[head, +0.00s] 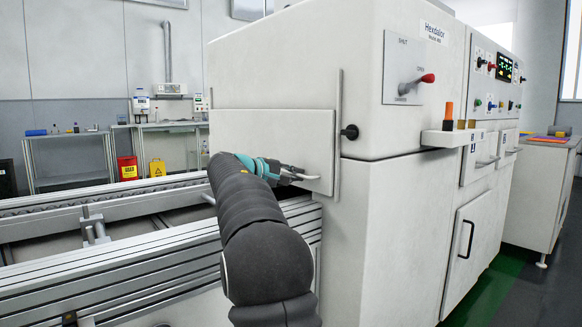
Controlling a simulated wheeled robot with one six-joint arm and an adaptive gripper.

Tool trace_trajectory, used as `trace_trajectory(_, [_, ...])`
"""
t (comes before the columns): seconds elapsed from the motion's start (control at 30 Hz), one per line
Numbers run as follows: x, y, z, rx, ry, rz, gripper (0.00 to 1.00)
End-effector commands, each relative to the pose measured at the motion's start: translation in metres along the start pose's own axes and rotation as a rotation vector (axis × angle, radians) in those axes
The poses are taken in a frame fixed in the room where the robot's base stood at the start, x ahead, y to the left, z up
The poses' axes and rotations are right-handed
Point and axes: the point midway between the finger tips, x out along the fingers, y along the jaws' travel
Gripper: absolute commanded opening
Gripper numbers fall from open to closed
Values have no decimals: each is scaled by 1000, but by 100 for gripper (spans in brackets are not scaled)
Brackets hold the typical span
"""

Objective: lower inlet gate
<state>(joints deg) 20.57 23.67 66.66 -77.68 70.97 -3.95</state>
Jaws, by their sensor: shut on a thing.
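The inlet gate (265,140) is a flat white panel on the end face of the white machine, above the conveyor. A vertical rail (338,135) runs along its right side. A small metal handle (308,177) sticks out near the gate's lower right. My gripper (291,176) is at this handle and is shut on it. My dark arm partly covers the gripper and the gate's lower edge. The opening below the gate is mostly hidden behind my arm.
The conveyor (120,265) with metal side rails extends left from the machine. A red-tipped lever (427,78) is on the side panel. An orange-topped item (449,112) stands on a small shelf. Benches stand behind.

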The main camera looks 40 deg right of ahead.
Motion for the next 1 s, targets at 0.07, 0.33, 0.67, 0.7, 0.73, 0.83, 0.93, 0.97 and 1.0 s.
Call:
trace_trajectory(0.07, [4,-22,-1,-1,3,-4,0])
trace_trajectory(0.33, [12,-51,0,0,-1,-6,0])
trace_trajectory(0.67, [14,-57,0,-6,-9,-11,0])
trace_trajectory(0.7, [14,-57,0,-6,-9,-11,16])
trace_trajectory(0.73, [14,-57,1,-6,-10,-12,24])
trace_trajectory(0.83, [15,-57,1,-6,-9,-11,35])
trace_trajectory(0.93, [16,-56,1,-5,-8,-11,35])
trace_trajectory(0.97, [16,-55,1,-5,-8,-10,35])
trace_trajectory(1.0, [16,-55,1,-5,-8,-10,35])
